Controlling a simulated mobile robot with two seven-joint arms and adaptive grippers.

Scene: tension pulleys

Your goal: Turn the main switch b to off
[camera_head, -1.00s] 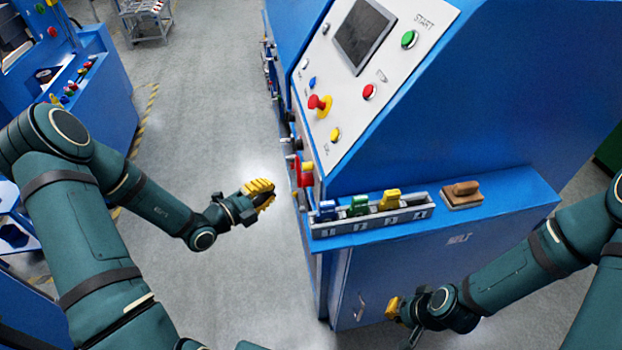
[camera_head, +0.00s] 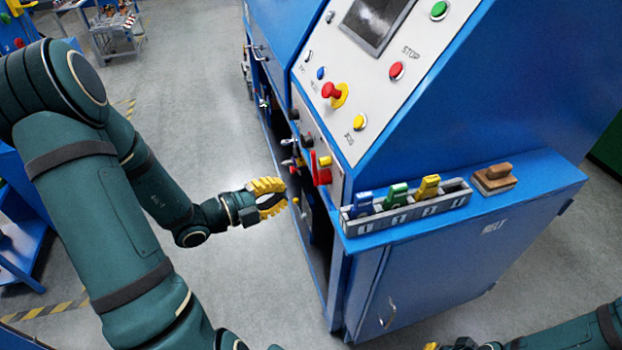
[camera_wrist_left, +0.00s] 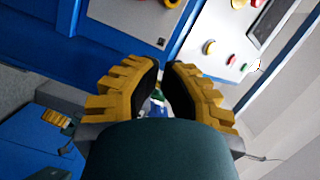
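A red and yellow switch handle (camera_head: 321,168) sits on the left face of the blue machine, below the sloped panel. I take it for the main switch; its lettering and exact setting are too small to read. My left gripper (camera_head: 276,197) is to the left of this handle, apart from it, with a gap between its yellow fingers. In the left wrist view the gripper's fingers (camera_wrist_left: 161,70) stand apart with nothing held. A red part (camera_wrist_left: 172,3) at that view's top edge may be the switch. My right gripper (camera_head: 440,346) is mostly cut off at the bottom edge.
The sloped panel (camera_head: 376,98) carries a screen, several buttons and a red knob on yellow. A grey rack (camera_head: 408,213) with blue, green and yellow pieces stands on the machine's ledge beside a brown block (camera_head: 494,178). Grey floor (camera_head: 200,100) is clear left of the machine.

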